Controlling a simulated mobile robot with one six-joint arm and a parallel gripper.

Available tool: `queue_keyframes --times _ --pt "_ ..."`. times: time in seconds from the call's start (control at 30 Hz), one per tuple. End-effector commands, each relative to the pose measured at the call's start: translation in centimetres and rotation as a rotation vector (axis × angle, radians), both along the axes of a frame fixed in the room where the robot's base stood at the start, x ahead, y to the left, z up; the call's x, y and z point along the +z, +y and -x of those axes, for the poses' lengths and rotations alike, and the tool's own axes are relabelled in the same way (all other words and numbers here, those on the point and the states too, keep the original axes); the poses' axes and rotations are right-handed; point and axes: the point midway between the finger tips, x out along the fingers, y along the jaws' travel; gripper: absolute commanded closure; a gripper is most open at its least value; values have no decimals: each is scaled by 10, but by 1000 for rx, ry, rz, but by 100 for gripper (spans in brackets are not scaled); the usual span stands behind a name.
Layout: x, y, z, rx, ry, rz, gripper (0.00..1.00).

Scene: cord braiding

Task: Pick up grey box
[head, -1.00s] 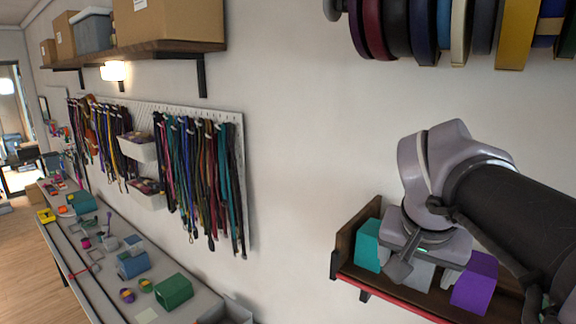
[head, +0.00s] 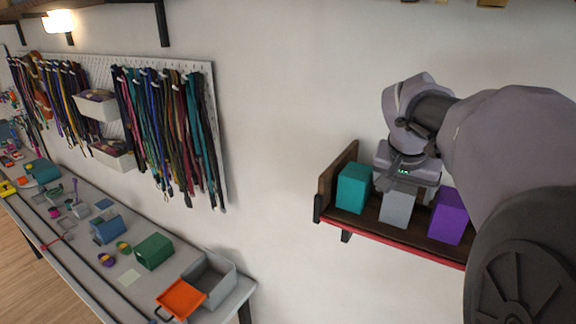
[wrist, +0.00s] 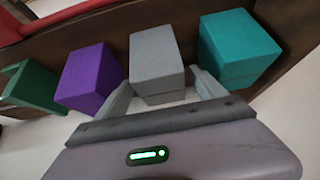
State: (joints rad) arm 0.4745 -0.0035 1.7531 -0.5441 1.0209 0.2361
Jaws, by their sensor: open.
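The grey box (head: 397,208) stands on a wall shelf (head: 326,208) between a teal box (head: 352,188) and a purple box (head: 448,216). In the wrist view the grey box (wrist: 157,62) is in the middle, with the purple box (wrist: 90,78) to its left and the teal box (wrist: 238,46) to its right. My gripper (wrist: 163,92) is open, its fingers spread at the near end of the grey box, one toward each side. I cannot tell whether the fingers touch it. In the head view my gripper hides the top of the grey box.
A dark green box (wrist: 30,88) is beyond the purple one in the wrist view. Neighbouring boxes leave narrow gaps beside the grey box. Cords hang on a pegboard (head: 220,130).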

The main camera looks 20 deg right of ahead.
Motion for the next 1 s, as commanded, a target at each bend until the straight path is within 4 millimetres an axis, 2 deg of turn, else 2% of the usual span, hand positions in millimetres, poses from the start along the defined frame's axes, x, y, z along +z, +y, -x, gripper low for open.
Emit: queue_keyframes --times 0.03,0.1,0.3,0.37,0.7,0.9,1.0 --pt "-14 -6 -2 -2 3 -2 20" --pt "-24 -10 -7 -1 3 -1 20" --pt "-23 -12 -9 0 0 0 20" --pt "-23 -12 -9 0 1 -1 30" --pt "-23 -12 -8 0 1 -1 97" --pt "-22 -12 -9 0 1 -1 97" --pt "-8 -12 -9 -1 -2 1 97"
